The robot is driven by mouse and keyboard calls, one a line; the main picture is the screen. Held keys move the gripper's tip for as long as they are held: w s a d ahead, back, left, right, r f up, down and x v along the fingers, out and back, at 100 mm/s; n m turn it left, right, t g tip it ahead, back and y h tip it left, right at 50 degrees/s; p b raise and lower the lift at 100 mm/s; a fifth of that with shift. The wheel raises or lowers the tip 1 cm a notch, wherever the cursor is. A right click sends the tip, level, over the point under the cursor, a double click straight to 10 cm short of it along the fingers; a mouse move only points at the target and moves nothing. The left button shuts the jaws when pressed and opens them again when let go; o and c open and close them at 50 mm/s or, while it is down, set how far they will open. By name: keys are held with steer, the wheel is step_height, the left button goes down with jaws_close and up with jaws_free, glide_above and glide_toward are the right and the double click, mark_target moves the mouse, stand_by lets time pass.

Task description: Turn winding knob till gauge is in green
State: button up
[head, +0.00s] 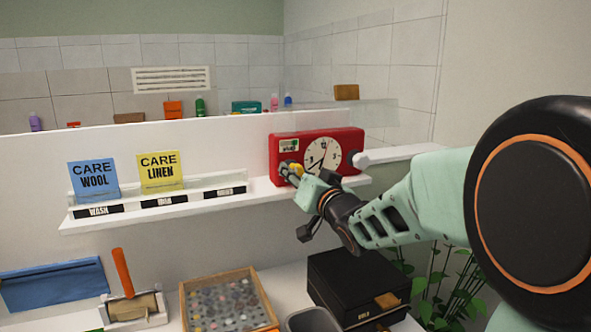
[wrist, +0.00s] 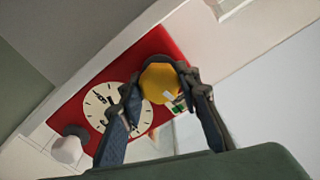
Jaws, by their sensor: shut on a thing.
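A red timer box (head: 345,142) with a round white clock dial (head: 322,155) stands on the white shelf. It also shows, tilted, in the wrist view (wrist: 87,90). The yellow winding knob (wrist: 158,83) is on the front of the box beside the dial. My gripper (head: 291,171) is at the box's left side, and in the wrist view its two fingers (wrist: 160,88) are shut on the yellow knob, one on each side. A small gauge label with green (head: 288,147) sits at the box's upper left. My fingers partly cover it in the wrist view, and its needle is too small to read.
A white round knob (head: 361,160) sticks out at the box's right. Blue (head: 94,180) and yellow (head: 160,171) care cards stand on the shelf (head: 150,217) to the left. Below are a wooden tray of buttons (head: 184,300) and a black box (head: 345,284).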

steer(key=shift+m, duration=0.6)
steer(key=o, duration=1.2)
steer(key=v, duration=0.7)
steer(key=shift+s, duration=0.25)
steer(key=shift+d, duration=0.1)
